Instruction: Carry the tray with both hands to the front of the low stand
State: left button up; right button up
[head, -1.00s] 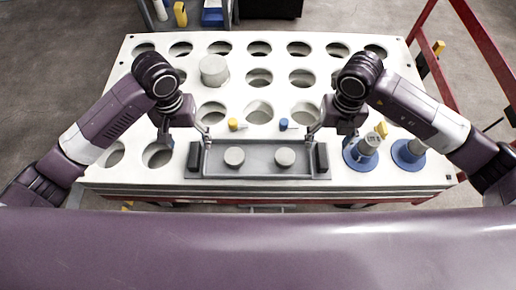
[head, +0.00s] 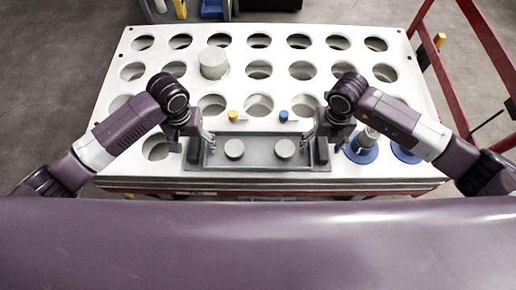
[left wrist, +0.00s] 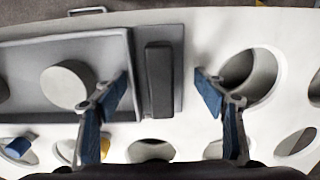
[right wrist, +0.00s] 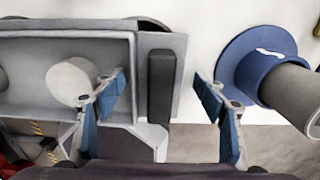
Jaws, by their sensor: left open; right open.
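The grey tray (head: 259,155) lies near the front edge of a broad white low stand (head: 140,108) with round holes. Two grey cylinders (head: 234,149) (head: 284,148) stand in it. My left gripper (head: 203,140) is open at the tray's left end. In the left wrist view its fingers (left wrist: 162,92) are on either side of a dark upright handle (left wrist: 159,78). My right gripper (head: 314,140) is open at the right end. In the right wrist view its fingers (right wrist: 161,92) are on either side of the other dark handle (right wrist: 161,85). Finger contact cannot be told.
A blue-flanged grey cylinder (right wrist: 250,65) stands just right of the tray, close to my right gripper. A taller pale cylinder (head: 213,63) stands farther back. A yellow piece (head: 232,115) and a blue piece (head: 283,116) lie behind the tray. A red rail (head: 470,80) runs at right.

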pick_arm(q)
jog(key=shift+c, duration=0.6)
pick_arm(e)
jog(key=shift+c, duration=0.6)
pick_arm(q)
jog(key=shift+a, duration=0.1)
grip_shut()
pick_arm(e)
jog(key=shift+d, duration=0.1)
grip_shut()
